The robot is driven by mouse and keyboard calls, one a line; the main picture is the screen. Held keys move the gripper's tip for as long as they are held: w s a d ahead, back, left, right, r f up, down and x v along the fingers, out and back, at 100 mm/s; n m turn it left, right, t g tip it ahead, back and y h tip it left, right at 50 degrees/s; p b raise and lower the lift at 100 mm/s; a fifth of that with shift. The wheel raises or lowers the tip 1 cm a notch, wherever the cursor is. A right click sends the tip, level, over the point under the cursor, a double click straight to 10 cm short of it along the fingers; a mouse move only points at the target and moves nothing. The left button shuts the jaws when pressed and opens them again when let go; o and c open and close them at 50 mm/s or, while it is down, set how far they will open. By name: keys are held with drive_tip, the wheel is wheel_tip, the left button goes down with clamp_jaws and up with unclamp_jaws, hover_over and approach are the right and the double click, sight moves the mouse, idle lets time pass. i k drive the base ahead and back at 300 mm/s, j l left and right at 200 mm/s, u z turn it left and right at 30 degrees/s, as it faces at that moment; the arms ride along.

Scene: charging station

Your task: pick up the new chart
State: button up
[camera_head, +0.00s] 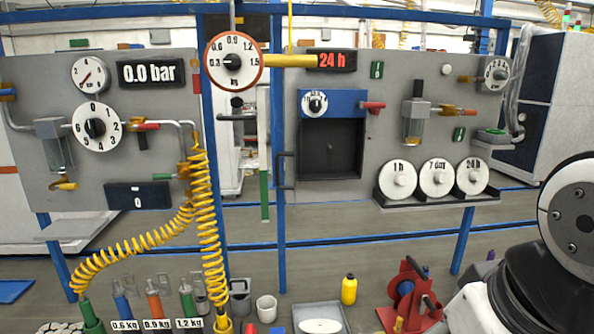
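Three white round charts stand side by side on a dark ledge (440,202) on the right grey panel. They are labelled 1 h (398,182), 7 day (436,180) and 24 h (473,178). A display above reads 24 h in red (331,61). Left of the charts is a dark, open-fronted box (331,150) with a blue top and a small dial (316,104). A pale oval thing lies in a grey tray (295,314) at the bottom edge, partly cut off. My arm shows at the right edge; my gripper is not in view.
A large dial (233,62) and yellow bar hang at the top. A coiled yellow hose (206,220) hangs at left. Several bottles, a yellow bottle (349,290) and a red device (409,292) stand in front below. Space before the charts looks clear.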

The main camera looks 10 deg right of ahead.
sight(473, 176)
drive_tip(key=z, duration=0.7)
